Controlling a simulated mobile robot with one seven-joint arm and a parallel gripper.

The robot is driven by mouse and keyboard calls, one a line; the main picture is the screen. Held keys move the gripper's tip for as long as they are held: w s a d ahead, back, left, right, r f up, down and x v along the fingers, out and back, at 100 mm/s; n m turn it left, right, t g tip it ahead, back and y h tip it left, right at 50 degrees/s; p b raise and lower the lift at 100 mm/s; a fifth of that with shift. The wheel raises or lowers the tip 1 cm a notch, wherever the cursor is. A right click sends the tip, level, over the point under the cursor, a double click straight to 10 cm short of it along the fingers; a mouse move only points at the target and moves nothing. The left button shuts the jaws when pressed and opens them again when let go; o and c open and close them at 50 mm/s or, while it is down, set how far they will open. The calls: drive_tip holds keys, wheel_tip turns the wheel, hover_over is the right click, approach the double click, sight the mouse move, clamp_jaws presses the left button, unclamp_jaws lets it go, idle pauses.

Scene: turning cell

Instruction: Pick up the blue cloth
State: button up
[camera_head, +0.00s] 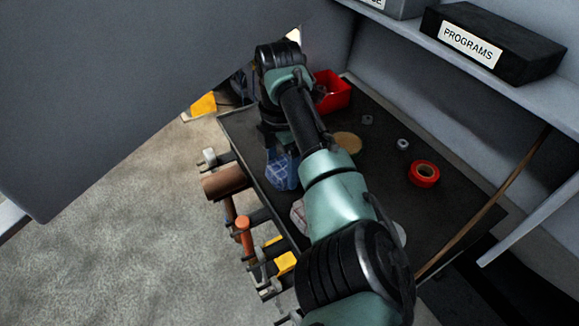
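The blue cloth (283,171), with a pale check pattern, lies near the left edge of the dark work surface (265,193). My arm reaches over the surface and partly covers what lies beneath it. My gripper (275,138) points down just above or at the far side of the cloth. Its fingers are dark and small here, so I cannot tell whether they are open or touch the cloth.
A red bin (331,92) stands at the back of the surface. A red tape roll (424,173), small metal rings (403,144) and a tan disc (347,143) lie to the right. Hammers (226,181) hang along the left edge. A shelf holds a PROGRAMS box (491,45).

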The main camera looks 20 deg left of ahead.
sight(282, 168)
drive_tip(key=c, duration=0.8)
drive_tip(key=shift+o, duration=0.2)
drive_tip(key=shift+r, duration=0.1)
wheel_tip(282, 168, up, 10)
drive_tip(key=o, duration=0.7)
drive_tip(key=c, duration=0.5)
drive_tip(key=shift+c, duration=0.2)
